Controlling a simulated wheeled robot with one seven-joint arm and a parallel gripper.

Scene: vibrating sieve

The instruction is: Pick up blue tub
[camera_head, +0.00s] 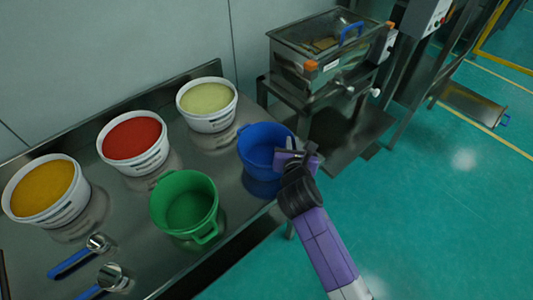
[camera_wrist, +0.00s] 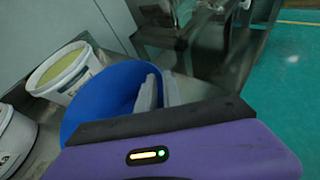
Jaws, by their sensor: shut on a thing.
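The blue tub (camera_head: 258,147) is at the right end of the steel table, empty inside as far as I see. My gripper (camera_head: 293,153) is at its right rim, reaching in from the lower right. In the wrist view the blue tub (camera_wrist: 98,96) fills the left middle, and my gripper's two pale fingers (camera_wrist: 158,92) are close together at its right rim, shut on it. The gripper body hides the near part of the tub. I cannot tell whether the tub's base touches the table.
A green tub (camera_head: 184,203) stands left of the blue one on the table (camera_head: 232,205). White buckets of yellow (camera_head: 208,118), red (camera_head: 150,158) and orange (camera_head: 62,207) stand behind and left. Two scoops (camera_head: 72,262) lie in front. The sieve machine (camera_head: 300,75) stands behind right.

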